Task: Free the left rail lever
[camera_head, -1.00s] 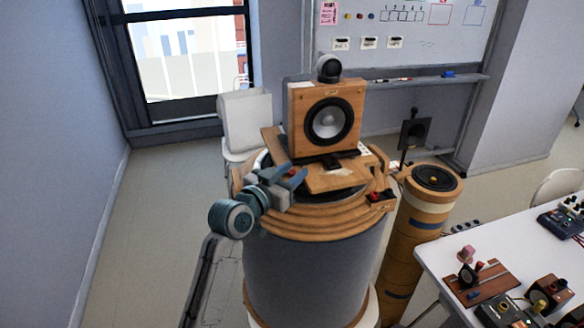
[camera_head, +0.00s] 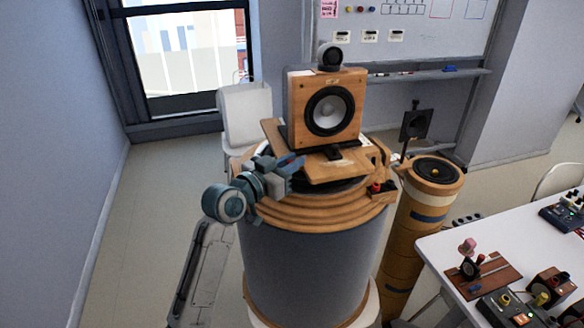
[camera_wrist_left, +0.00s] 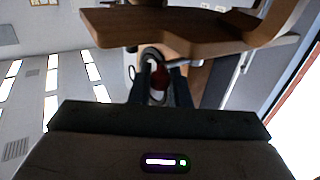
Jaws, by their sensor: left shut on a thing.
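A wooden speaker (camera_head: 297,107) with a round black driver stands on a wooden plate (camera_head: 338,172) on top of a large grey drum (camera_head: 300,262) with wooden rings. My left gripper (camera_head: 287,165) is at the left edge of that plate, shut. In the left wrist view, a dark red piece (camera_wrist_left: 158,82), which looks like the left rail lever, sits between its fingers, under the plate's edge. The fingers hide this lever in the head view. Another lever with a red knob (camera_head: 376,187) is on the right side of the rings. My right gripper is not in view.
A slim wooden column (camera_head: 402,245) with a round driver on top stands right of the drum. A white table (camera_head: 447,250) with small devices is at the right. A white chair (camera_head: 245,115) stands behind, at left.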

